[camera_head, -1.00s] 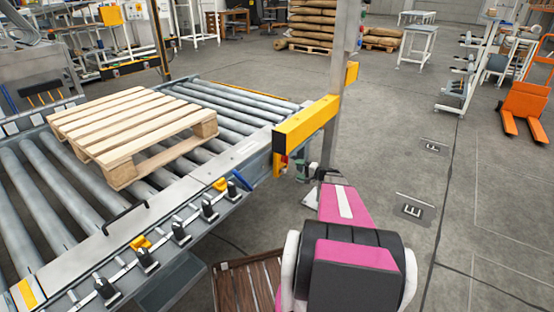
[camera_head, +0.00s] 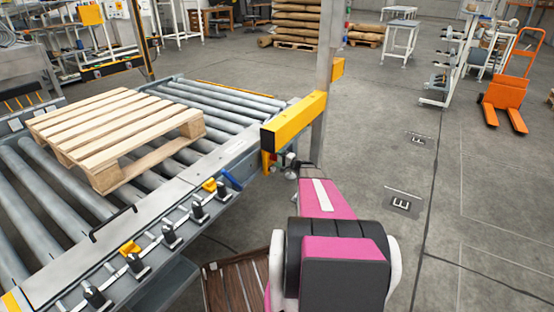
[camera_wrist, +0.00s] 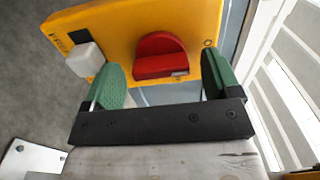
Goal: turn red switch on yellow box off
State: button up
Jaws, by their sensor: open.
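The yellow box (camera_wrist: 125,25) fills the upper middle of the wrist view. Its red switch (camera_wrist: 160,55) is a half-round knob on the box's face, with small dark marks near it. My gripper (camera_wrist: 165,80) is open, its two green fingers standing apart on either side of the red switch. I cannot tell whether the fingers touch it. A white block (camera_wrist: 85,60) sits on the box left of the left finger. In the head view my gripper (camera_head: 290,162) is small, close to the post below the yellow beam, and the switch is hard to make out.
A yellow beam (camera_head: 295,119) is fixed to a grey post (camera_head: 322,100) beside the roller conveyor (camera_head: 215,160). A wooden pallet (camera_head: 115,128) lies on the rollers. A brown slatted pallet (camera_head: 235,285) is low beside my arm.

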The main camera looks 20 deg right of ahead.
jog(key=shift+w+a, duration=0.2)
jog(key=shift+w, duration=0.1)
jog(key=c, duration=0.9)
